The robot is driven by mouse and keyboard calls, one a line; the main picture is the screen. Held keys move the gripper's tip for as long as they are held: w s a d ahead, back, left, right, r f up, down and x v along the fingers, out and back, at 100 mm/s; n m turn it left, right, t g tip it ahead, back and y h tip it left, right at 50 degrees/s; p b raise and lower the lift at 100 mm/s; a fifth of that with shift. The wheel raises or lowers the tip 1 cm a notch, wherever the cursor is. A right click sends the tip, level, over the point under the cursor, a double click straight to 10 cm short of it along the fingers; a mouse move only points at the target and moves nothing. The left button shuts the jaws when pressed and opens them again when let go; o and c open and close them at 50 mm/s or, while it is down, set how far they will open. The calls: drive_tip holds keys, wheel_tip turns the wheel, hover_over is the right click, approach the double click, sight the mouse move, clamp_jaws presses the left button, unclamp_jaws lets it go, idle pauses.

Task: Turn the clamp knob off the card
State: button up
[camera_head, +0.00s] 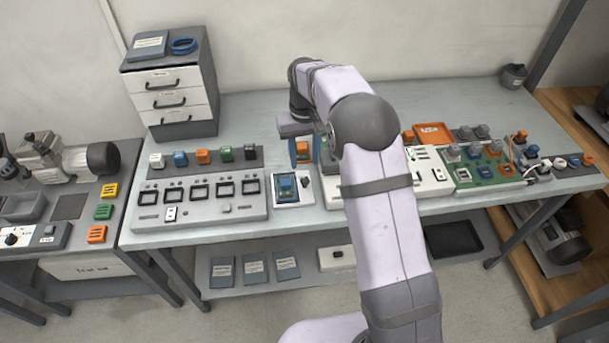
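A small white plate (280,204) lies near the table's front edge and bears a blue card-like module (286,187). A small dark knob (306,182), which looks like the clamp knob, is at the module's right side. Whether it presses on the card is too small to tell. My gripper (304,158) points down above and behind the plate, apart from the knob. Its two bluish fingers stand apart. An orange block shows in the gap between them; I cannot tell whether it is behind or between the fingers. My arm hides part of the table to the right.
A grey panel (255,211) with several square sockets lies left of the plate. Several colored blocks stand on a dark strip (219,168) behind it. A white panel (428,173) and a green board (487,173) are at right. A drawer cabinet (170,85) stands at back left.

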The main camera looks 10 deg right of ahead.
sight(304, 178)
drive_tip(key=shift+f+p, duration=1.35)
drive_tip(key=shift+f, duration=2.3)
